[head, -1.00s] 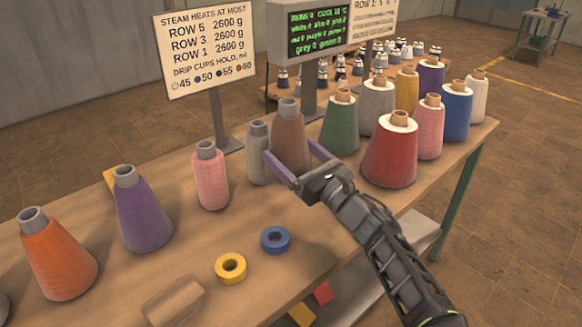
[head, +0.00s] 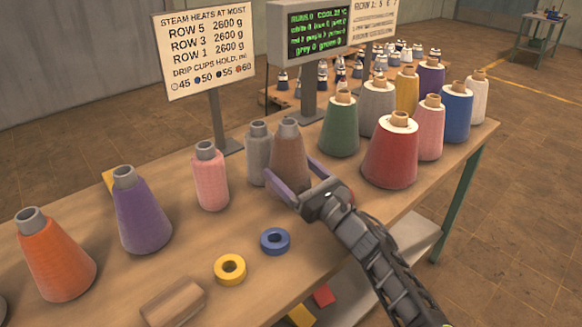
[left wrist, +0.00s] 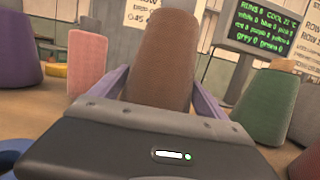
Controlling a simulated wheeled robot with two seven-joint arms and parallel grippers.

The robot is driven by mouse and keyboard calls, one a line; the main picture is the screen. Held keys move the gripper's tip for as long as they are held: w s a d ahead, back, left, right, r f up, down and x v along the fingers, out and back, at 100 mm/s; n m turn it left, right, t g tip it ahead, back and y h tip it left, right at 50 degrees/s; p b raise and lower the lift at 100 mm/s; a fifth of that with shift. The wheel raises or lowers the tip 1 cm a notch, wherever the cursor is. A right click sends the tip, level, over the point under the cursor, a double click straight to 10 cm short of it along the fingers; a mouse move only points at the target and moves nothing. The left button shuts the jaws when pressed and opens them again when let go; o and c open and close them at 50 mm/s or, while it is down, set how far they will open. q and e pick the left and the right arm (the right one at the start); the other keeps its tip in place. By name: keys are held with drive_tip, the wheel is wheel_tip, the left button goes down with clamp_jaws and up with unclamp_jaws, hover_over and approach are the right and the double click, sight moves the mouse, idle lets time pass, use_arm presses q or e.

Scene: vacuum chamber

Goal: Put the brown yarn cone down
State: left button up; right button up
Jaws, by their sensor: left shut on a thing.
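The brown yarn cone (head: 289,160) is upright on a grey tube, between the two purple fingers of my left gripper (head: 292,187). The gripper is shut on the cone's lower part. In the left wrist view the brown cone (left wrist: 160,55) stands between the fingers, its base hidden by the gripper body. The cone is over the wooden table (head: 330,228), low at its surface; I cannot tell whether its base touches. A grey cone (head: 257,155) is close behind it to the left. My right gripper is not in view.
A pink cone (head: 210,178) stands to the left and a green cone (head: 340,127) to the right. A red cone (head: 390,155) is farther right. Blue (head: 275,241) and yellow (head: 230,269) rings lie in front. Bare table lies between the rings and the brown cone.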

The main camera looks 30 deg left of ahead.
use_arm(q)
drive_tip(key=shift+f, duration=0.15)
drive_tip(key=o, duration=1.7)
drive_tip(key=shift+d+r, duration=0.2)
drive_tip(key=shift+r, duration=0.35)
drive_tip(key=v, duration=1.1)
drive_tip(key=shift+s+d+f, duration=0.1)
drive_tip(key=shift+s+d, duration=0.1)
drive_tip(key=shift+d, duration=0.1)
